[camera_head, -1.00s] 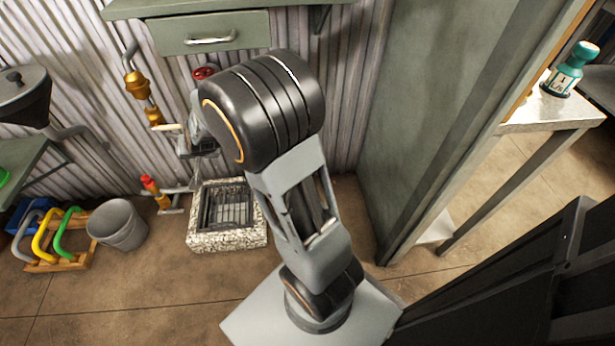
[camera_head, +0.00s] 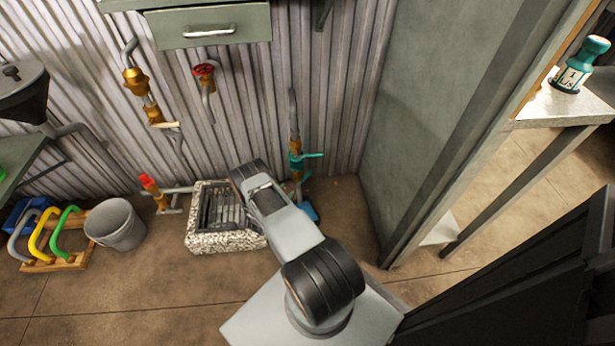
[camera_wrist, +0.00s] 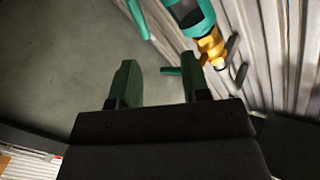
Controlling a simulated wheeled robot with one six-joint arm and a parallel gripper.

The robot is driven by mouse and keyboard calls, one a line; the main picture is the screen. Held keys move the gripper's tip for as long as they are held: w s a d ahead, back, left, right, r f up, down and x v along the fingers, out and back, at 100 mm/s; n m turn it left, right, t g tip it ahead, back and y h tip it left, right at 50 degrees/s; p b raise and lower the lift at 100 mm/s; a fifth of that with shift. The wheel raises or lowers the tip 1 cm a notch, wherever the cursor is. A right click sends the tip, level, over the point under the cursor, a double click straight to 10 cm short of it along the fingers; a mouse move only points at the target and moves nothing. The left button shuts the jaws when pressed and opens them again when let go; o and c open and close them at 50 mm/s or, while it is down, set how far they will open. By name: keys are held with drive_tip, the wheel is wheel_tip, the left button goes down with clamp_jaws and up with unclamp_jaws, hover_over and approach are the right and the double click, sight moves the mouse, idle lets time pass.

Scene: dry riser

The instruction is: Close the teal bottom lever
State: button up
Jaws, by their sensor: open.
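A vertical pipe (camera_head: 293,125) with brass fittings stands at the corrugated wall, left of the green panel. A teal lever (camera_head: 310,156) sticks out sideways from it, to the right. Another teal piece shows lower on the same pipe, partly behind my arm; I cannot tell which piece is the bottom lever. In the wrist view, my gripper (camera_wrist: 161,85) is open and empty. A small teal bar end (camera_wrist: 171,71) shows between and beyond its fingertips, near the right finger. A larger teal valve body (camera_wrist: 190,14) with a brass fitting is beyond. My arm hides the gripper in the head view.
A stone-rimmed drain basin (camera_head: 225,240) lies left of my arm, with a grey bucket (camera_head: 117,224) and a rack of coloured handles (camera_head: 55,262) farther left. A red-wheeled valve (camera_head: 204,70) is on the wall. The green panel (camera_head: 420,110) bounds the right side.

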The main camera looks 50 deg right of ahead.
sight(306, 176)
drive_tip(key=shift+g+h, duration=0.3)
drive_tip(key=shift+h, duration=0.2)
drive_tip(key=s+b+x, duration=0.1)
drive_tip(key=x, duration=0.3)
drive_tip(key=s+f+b+x, duration=0.1)
drive_tip(key=x, duration=0.4)
drive_tip(key=b+x, duration=0.2)
drive_tip(key=x, duration=0.2)
drive_tip(key=shift+s+d+f, duration=0.2)
drive_tip(key=shift+s+d, duration=0.1)
drive_tip(key=shift+d, duration=0.15)
clamp_jaws()
